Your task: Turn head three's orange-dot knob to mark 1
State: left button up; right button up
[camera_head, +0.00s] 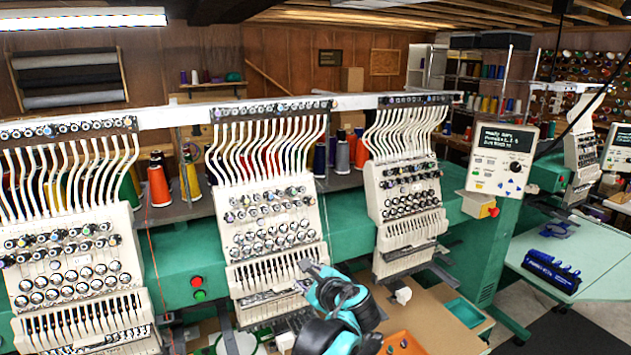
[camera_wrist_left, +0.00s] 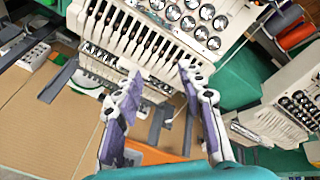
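Three embroidery heads stand in a row in the head view: a left head (camera_head: 75,270), a middle head (camera_head: 272,225) and a right head (camera_head: 405,200). Each carries rows of small round knobs; I cannot make out an orange dot or mark numbers. My left gripper (camera_head: 312,270) is in front of the lower part of the middle head. In the left wrist view the gripper (camera_wrist_left: 160,80) is open and empty, its fingers apart below a head's needle bars (camera_wrist_left: 130,30). Round knobs (camera_wrist_left: 190,20) show above the fingers there. My right gripper is not in view.
A control panel (camera_head: 500,158) with a lit screen stands right of the heads. Thread cones (camera_head: 159,184) stand behind. An orange tray (camera_head: 402,343) lies below the right head.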

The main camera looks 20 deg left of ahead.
aim_at(313, 202)
pick_arm(q)
jog(key=w+d+r+m+t+y+p, duration=0.25)
jog(key=w+r+m+y+p, duration=0.2)
jog(key=w+r+m, duration=0.5)
jog(key=shift+n+h, duration=0.35)
jog(key=shift+n, duration=0.4)
jog(key=x, duration=0.3)
jog(key=r+x, duration=0.1)
jog(key=x, duration=0.4)
jog(key=shift+w+a+r, duration=0.2)
jog(key=shift+a+r, duration=0.1)
jog(key=shift+r, duration=0.1)
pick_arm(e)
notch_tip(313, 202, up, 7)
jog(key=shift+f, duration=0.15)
pick_arm(q)
grip_shut()
